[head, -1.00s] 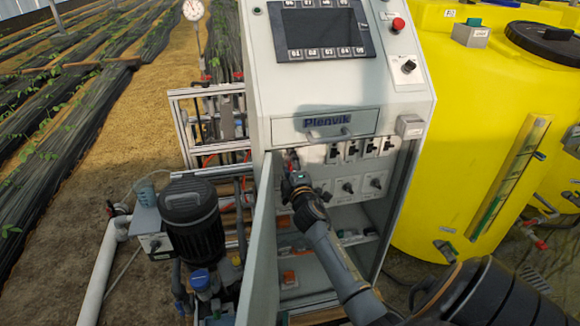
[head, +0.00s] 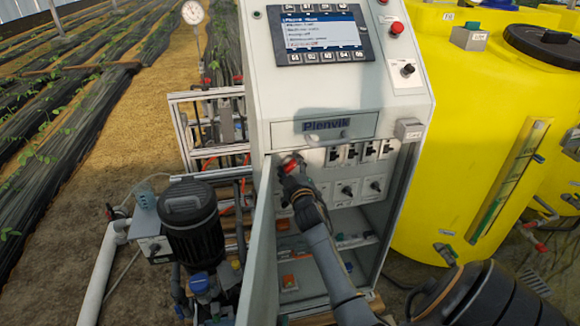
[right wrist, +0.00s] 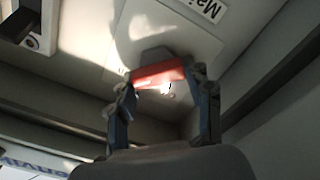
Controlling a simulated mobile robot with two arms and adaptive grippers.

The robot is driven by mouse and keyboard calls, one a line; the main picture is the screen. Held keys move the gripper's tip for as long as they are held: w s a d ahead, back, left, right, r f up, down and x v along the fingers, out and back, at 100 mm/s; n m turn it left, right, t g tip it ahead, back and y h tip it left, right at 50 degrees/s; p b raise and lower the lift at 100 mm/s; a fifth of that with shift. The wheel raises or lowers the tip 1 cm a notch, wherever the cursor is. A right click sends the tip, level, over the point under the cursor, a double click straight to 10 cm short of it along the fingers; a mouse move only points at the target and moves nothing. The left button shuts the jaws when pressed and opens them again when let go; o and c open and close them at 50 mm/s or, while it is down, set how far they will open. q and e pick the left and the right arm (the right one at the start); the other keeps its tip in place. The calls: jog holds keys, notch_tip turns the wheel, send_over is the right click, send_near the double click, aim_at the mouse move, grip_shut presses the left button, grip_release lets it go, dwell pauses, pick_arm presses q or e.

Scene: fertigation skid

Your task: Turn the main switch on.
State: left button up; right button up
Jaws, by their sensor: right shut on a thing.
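The main switch (right wrist: 158,74) has a red handle on a light plate, with a label starting "Mai" beside it in the right wrist view. In the head view the red handle (head: 291,166) shows at the upper left inside the open cabinet (head: 330,205). My right gripper (right wrist: 160,82) is shut on the red handle, one finger at each end of it. In the head view my right gripper (head: 293,172) hides part of the switch. The display (head: 320,33) above is lit, with lines of text. My left gripper is not in view.
The cabinet door (head: 260,240) stands open left of my right arm. A row of breakers (head: 360,152) and rotary knobs (head: 347,189) lie right of the switch. A pump motor (head: 192,220) stands at left and a yellow tank (head: 470,130) at right.

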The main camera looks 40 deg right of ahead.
jog(key=shift+f, duration=0.1)
dwell(0.3)
jog(key=o, duration=1.2)
jog(key=shift+c, duration=0.2)
jog(key=shift+s+a, duration=0.15)
jog(key=shift+s, duration=0.1)
jog(key=v, duration=1.1)
jog(key=shift+s, duration=0.25)
